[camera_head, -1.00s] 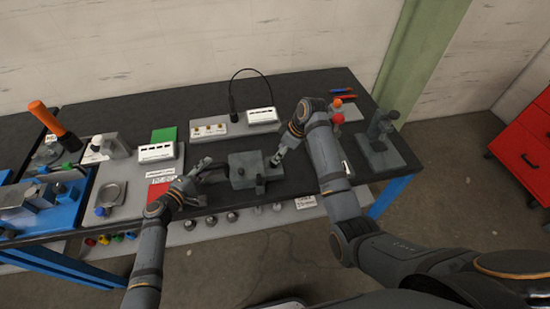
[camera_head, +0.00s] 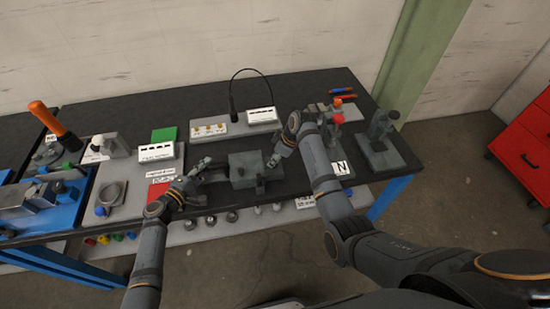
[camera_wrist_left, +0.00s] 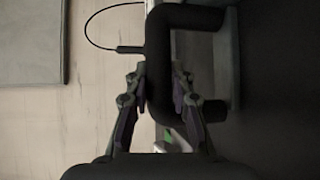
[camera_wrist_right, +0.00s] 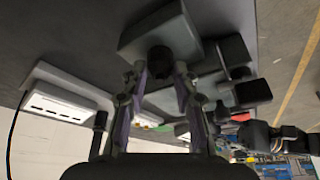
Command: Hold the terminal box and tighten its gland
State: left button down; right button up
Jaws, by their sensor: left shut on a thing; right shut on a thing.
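The terminal box (camera_head: 243,165) is a grey block on the dark bench top in the middle of the head view. My left gripper (camera_head: 203,167) is at its left side, shut on a thick dark bent handle, which shows between the fingers in the left wrist view (camera_wrist_left: 165,95). My right gripper (camera_head: 272,160) is at the box's right side. In the right wrist view its fingers are shut on the dark round gland (camera_wrist_right: 160,62), which sticks out of the box's grey face (camera_wrist_right: 135,42). The fingers partly hide the gland's sides.
A grey stand (camera_head: 385,150) is at the right, near a red-knobbed part (camera_head: 337,119). A white-labelled unit (camera_head: 262,115) and a thin curved black cable (camera_head: 236,85) are behind the box. A grey strip with several small fittings (camera_head: 232,216) lies in front, below.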

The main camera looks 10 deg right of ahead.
jog(key=shift+m, duration=0.3)
grip_shut()
jog(key=shift+s+a+m+t+h, duration=0.1)
jog(key=shift+m+t+h, duration=0.3)
jog(key=shift+m, duration=0.8)
jog(key=shift+m+t+h, duration=0.3)
jog(key=shift+m+h, duration=0.2)
jog(key=shift+m, duration=1)
jog(key=o, duration=1.1)
grip_release()
jog(key=shift+c, duration=0.2)
jog(key=shift+r, duration=0.1)
jog(key=v, duration=0.8)
